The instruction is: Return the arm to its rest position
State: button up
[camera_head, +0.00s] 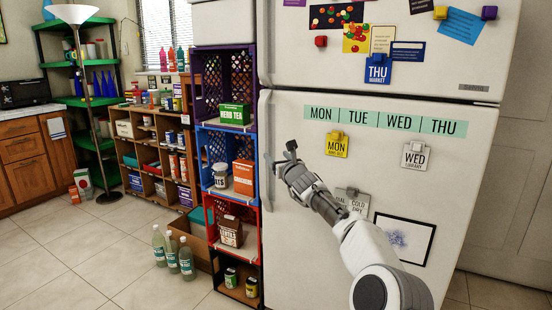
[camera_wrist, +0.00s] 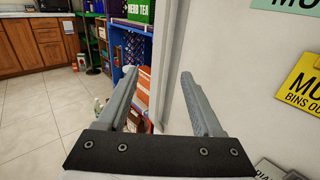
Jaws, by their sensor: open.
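My gripper (camera_head: 283,160) is at the end of my raised arm, in front of the white fridge (camera_head: 285,120) near its left edge, beside the crate stack. In the wrist view its two grey fingers (camera_wrist: 160,85) stand wide apart with nothing between them. The arm reaches up and left from the lower right of the head view and hides part of the fridge door. I cannot tell whether the gripper touches the fridge.
The stack has a purple crate (camera_head: 196,88), a blue crate (camera_head: 199,150) and a red crate (camera_head: 208,205), holding boxes and a jar. Bottles (camera_head: 172,250) stand on the floor. Magnets and cards, including a yellow one (camera_head: 337,145), cover the fridge. Tiled floor (camera_head: 110,255) is clear at left.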

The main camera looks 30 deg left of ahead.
dwell(0.6)
